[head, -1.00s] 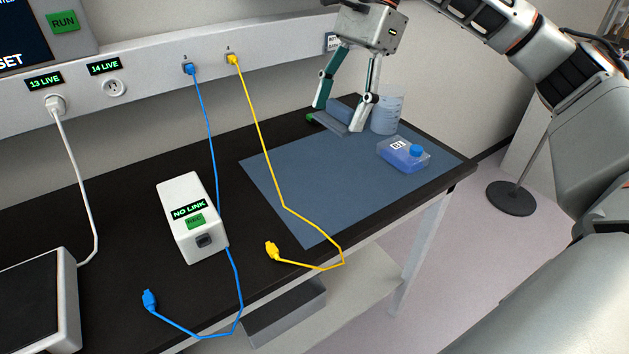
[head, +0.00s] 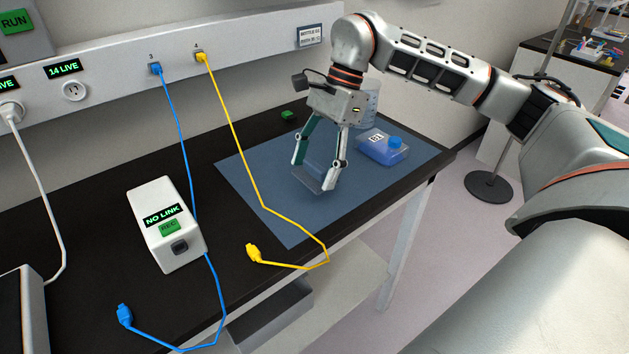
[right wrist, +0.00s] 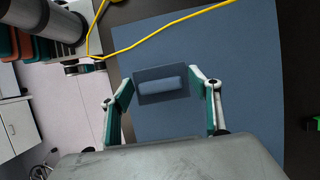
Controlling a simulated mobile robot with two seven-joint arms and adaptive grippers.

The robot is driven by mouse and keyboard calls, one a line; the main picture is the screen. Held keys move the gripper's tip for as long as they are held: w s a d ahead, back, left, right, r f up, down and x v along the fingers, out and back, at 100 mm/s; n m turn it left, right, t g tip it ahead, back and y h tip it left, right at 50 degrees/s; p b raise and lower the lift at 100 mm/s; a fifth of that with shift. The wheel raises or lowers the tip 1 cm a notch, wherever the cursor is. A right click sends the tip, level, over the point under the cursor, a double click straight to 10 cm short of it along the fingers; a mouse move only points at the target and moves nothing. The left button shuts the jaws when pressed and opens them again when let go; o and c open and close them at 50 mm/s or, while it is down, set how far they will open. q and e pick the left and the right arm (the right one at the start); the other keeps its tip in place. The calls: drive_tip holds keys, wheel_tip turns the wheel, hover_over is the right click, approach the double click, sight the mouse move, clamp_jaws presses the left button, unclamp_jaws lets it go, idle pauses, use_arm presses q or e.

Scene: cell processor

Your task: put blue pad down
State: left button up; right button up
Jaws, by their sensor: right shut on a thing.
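The blue pad (head: 307,180) is a small flat blue-grey block. In the right wrist view the pad (right wrist: 160,95) shows a lighter raised bar on its face. My right gripper (head: 317,181) is shut on it. It is over the middle of the blue mat (head: 262,183); I cannot tell whether the pad touches the mat. In the right wrist view my gripper's fingers (right wrist: 162,90) stand at either side of the pad. My left gripper is not in view.
A yellow cable (head: 262,205) crosses the mat's left side. A white NO LINK box (head: 160,240) stands left. A small green block (head: 288,115) is at the back.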

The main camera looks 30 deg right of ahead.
sight(315, 181)
drive_tip(key=shift+f, duration=2.1)
drive_tip(key=o, duration=1)
drive_tip(key=shift+f, duration=0.15)
drive_tip(key=shift+p+v, duration=0.45)
drive_tip(key=shift+v, duration=5.75)
drive_tip(key=shift+a, duration=0.1)
